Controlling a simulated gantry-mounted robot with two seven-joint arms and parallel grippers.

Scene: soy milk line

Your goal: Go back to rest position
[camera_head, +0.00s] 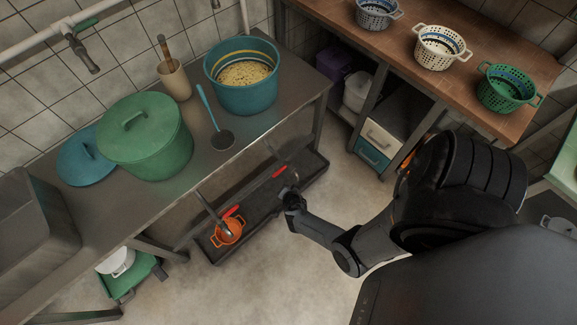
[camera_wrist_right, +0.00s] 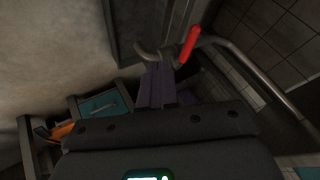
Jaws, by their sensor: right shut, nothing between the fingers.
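My right arm comes in from the right in the head view. Its gripper (camera_head: 291,192) is shut and empty, above the floor beside the low dark tray under the steel table. In the right wrist view the closed fingers (camera_wrist_right: 157,78) show close to a bent metal pipe (camera_wrist_right: 225,42) with a red grip (camera_wrist_right: 188,45). I cannot tell whether they touch the pipe. My left gripper is not in view.
The steel table (camera_head: 240,150) holds a green lidded pot (camera_head: 145,140), a blue pot (camera_head: 245,90) and a ladle (camera_head: 221,138). A wooden counter (camera_head: 400,45) carries colanders. Floor (camera_head: 290,270) is clear.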

